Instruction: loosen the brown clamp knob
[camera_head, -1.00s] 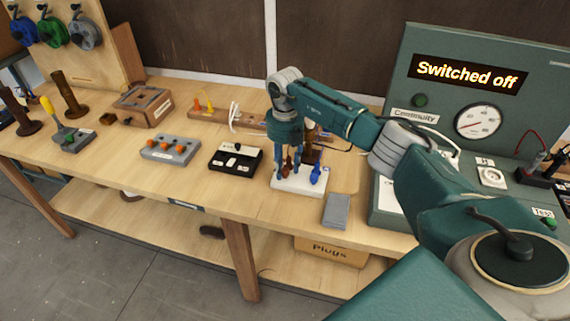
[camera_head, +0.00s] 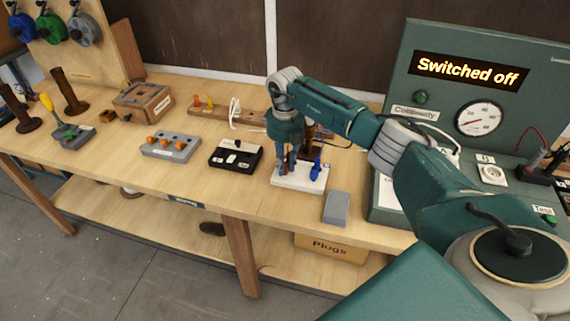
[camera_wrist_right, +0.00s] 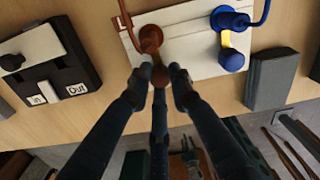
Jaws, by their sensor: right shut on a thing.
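The white terminal block (camera_head: 300,184) lies on the bench below my right gripper (camera_head: 286,170). In the right wrist view, the brown clamp (camera_wrist_right: 150,40) stands on the block beside the "L" mark, with a brown wire rising from it. The brown clamp knob (camera_wrist_right: 160,75) sits between my right fingertips, which are shut on it. The blue clamp (camera_wrist_right: 226,20) with its blue knob (camera_wrist_right: 232,60) stands to the right, clear of the fingers. In the head view my fingers mostly hide the brown clamp. My left gripper does not show.
A black switch block (camera_head: 234,156) lies left of the terminal block, and a grey box (camera_head: 336,208) lies close on its right. The green test panel (camera_head: 400,150) stands further right and reads "Switched off". The bench front edge is near.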

